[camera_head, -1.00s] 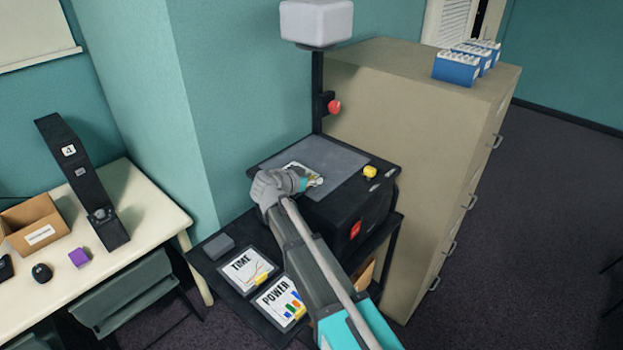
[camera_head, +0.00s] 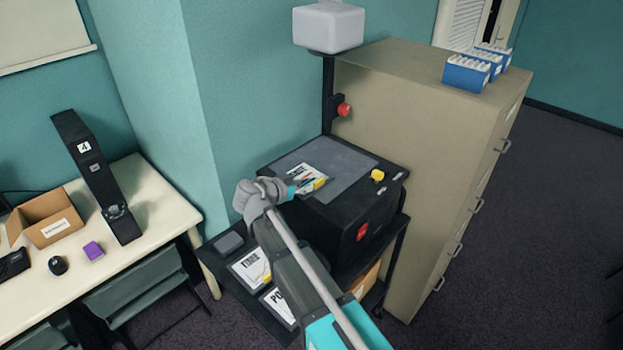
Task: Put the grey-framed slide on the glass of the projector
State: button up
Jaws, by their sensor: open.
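The projector (camera_head: 335,215) is a black box with a grey glass plate (camera_head: 345,165) on top and a white head (camera_head: 328,27) on a post. A white slide (camera_head: 312,172) with dark lettering and a yellow tab lies flat on the glass, toward its left side. Its frame colour is hard to tell. My gripper (camera_head: 298,189) is open at the slide's near left edge and hides part of it; I cannot tell whether they touch. Two more white slides, one (camera_head: 250,270) and a second (camera_head: 279,305), lie on the low black shelf, partly behind my arm.
A yellow knob (camera_head: 378,175) and a red button (camera_head: 362,232) are on the projector; a red knob (camera_head: 344,109) is on its post. A beige cabinet (camera_head: 420,140) stands close at right, with blue boxes (camera_head: 472,75) on top. A cream table (camera_head: 150,210) is at left.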

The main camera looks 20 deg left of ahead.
jog(key=shift+p+v, duration=0.65)
jog(key=shift+v, duration=1.8)
jog(key=shift+o, duration=0.5)
notch_tip(320, 180, up, 6)
jog(key=w+d+g+y+p, duration=0.1)
jog(key=g+p, duration=0.3)
jog(key=p, duration=0.7)
jog(key=shift+w+f+y, duration=0.25)
jog(key=shift+w+y, duration=0.25)
jog(key=shift+w, duration=0.1)
jog(key=shift+d+f, duration=0.1)
jog(key=shift+d, duration=0.05)
jog(key=b, duration=0.5)
send_near(321, 180)
jog(key=x, duration=0.3)
jog(key=shift+f, duration=0.1)
jog(key=shift+b+x, duration=0.4)
jog(key=shift+x, duration=0.45)
